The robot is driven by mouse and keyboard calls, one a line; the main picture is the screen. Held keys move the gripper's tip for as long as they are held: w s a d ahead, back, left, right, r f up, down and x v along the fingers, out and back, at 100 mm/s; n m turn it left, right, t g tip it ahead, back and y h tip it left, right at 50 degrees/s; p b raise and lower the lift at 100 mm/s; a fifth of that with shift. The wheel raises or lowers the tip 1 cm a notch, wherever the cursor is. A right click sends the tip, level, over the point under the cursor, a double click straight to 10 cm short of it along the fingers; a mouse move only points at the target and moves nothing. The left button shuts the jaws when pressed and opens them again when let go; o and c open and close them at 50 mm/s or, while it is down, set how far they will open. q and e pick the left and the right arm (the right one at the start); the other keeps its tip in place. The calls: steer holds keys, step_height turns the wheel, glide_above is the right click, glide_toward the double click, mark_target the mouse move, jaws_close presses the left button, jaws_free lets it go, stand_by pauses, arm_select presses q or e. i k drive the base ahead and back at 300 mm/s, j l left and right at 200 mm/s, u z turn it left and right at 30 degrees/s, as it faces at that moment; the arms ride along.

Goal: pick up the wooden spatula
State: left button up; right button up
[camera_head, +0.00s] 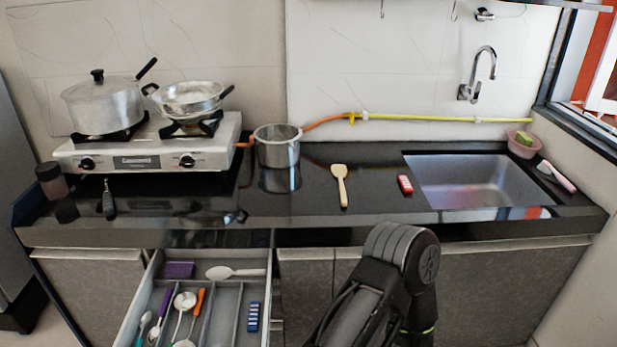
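The wooden spatula (342,189) lies on the black countertop, between the steel pot and the sink. Its wide pale head points to the back wall and its handle points to the counter's front edge. Nothing touches or covers it. One of my dark arm links shows at the bottom centre, in front of the counter and below the spatula. Neither gripper shows in this view.
A steel pot (278,147) stands left of the spatula, and a small red-and-white item (405,184) lies right of it before the sink (475,182). A gas stove (150,152) stands at left. An open drawer (228,300) with utensils juts out below the counter.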

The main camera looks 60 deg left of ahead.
mark_target(339, 172)
steer(key=i+j+u, duration=0.15)
steer(key=i+u, duration=1.05)
